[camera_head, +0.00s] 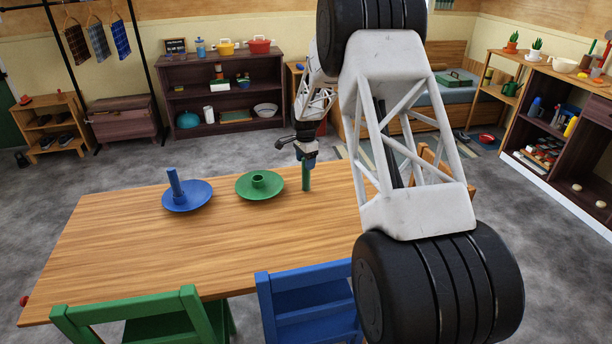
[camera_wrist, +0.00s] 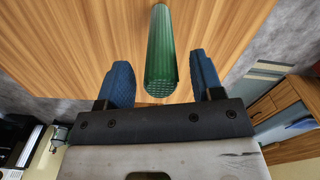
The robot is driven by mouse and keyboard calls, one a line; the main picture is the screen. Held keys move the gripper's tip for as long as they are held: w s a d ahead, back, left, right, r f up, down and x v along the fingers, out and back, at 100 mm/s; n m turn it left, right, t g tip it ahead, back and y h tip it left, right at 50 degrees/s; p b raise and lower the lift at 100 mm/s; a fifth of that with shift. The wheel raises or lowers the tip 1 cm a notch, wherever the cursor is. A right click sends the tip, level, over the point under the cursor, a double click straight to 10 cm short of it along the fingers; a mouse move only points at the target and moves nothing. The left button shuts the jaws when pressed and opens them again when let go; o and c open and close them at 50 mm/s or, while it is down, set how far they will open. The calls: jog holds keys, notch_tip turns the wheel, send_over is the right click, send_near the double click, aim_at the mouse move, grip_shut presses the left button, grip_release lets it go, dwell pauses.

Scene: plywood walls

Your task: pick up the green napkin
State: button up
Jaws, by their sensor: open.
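The green napkin (camera_head: 306,176) is a rolled, upright cylinder on the wooden table, near its far edge. It also shows in the wrist view (camera_wrist: 163,55), with its patterned end nearest the camera. My gripper (camera_head: 304,160) is above the napkin's top in the head view. In the wrist view my gripper (camera_wrist: 162,82) is open, with one blue finger on each side of the napkin's near end. Gaps show between the fingers and the napkin.
On the wooden table (camera_head: 130,250), a green plate with a ring (camera_head: 260,186) sits left of the napkin. Farther left is a blue plate (camera_head: 200,193) with a blue rolled napkin (camera_head: 176,185) standing on it. Green (camera_head: 140,318) and blue (camera_head: 310,300) chairs stand at the near edge.

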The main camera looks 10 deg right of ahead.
jog(key=shift+f, duration=1.3)
jog(key=c, duration=1)
jog(key=shift+r, duration=0.2)
notch_tip(320, 180, up, 3)
jog(key=shift+r, duration=0.1)
jog(key=s+a+r, duration=0.1)
jog(key=s, duration=1.5)
jog(key=shift+r, duration=0.2)
jog(key=shift+w+a, duration=0.1)
